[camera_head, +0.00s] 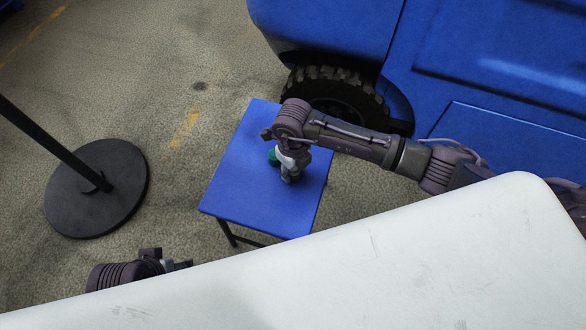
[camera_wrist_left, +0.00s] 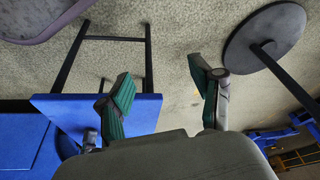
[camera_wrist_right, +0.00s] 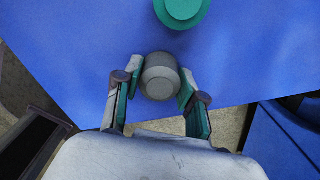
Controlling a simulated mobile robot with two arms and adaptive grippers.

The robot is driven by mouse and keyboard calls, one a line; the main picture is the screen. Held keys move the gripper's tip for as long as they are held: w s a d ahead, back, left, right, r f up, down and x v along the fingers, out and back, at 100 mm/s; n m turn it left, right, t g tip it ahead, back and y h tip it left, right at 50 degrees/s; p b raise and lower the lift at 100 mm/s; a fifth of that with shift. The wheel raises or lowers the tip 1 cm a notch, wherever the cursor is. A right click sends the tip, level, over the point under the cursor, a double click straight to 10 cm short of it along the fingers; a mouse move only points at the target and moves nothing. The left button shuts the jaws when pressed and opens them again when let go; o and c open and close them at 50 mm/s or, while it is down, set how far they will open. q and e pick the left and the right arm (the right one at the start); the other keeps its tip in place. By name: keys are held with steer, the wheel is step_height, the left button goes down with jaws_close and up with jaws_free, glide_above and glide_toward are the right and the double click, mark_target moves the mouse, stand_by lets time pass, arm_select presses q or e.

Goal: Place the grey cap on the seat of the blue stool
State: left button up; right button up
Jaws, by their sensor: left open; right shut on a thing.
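The blue stool (camera_head: 240,185) stands in the middle of the head view with its flat square seat up. My right gripper (camera_head: 288,172) is over the seat, pointing down. In the right wrist view its fingers are shut on the sides of the grey cap (camera_wrist_right: 160,78), a short round stepped piece. The cap is over the blue seat (camera_wrist_right: 90,50); I cannot tell whether it touches it. My left gripper (camera_wrist_left: 160,80) is open and empty in the left wrist view, with the stool to its left. In the head view it is partly hidden at the lower left.
A green round piece (camera_wrist_right: 182,8) sits on the seat beside the grey cap; it also shows in the head view (camera_head: 273,157). A black round base (camera_head: 95,195) with a pole stands left of the stool. A blue vehicle (camera_head: 480,70) with a black tyre is behind.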

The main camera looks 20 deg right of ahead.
arm_select(q)
steer(key=shift+r, duration=0.1)
arm_select(e)
steer(key=shift+f, duration=0.15)
steer(key=o, duration=0.7)
arm_select(q)
steer(key=shift+s, duration=0.1)
arm_select(e)
steer(key=shift+o, duration=0.2)
arm_select(q)
steer(key=shift+r, duration=0.1)
arm_select(e)
steer(key=shift+r, duration=0.35)
arm_select(q)
steer(key=s+p+x, duration=0.1)
steer(key=p+x, duration=0.1)
steer(key=x, duration=0.7)
steer(key=shift+s+f+p, duration=0.2)
steer(key=shift+f+p, duration=0.1)
steer(key=shift+f, duration=0.15)
arm_select(e)
step_height(320, 180, up, 12)
steer(key=shift+f, duration=0.15)
arm_select(q)
steer(key=shift+d, duration=0.1)
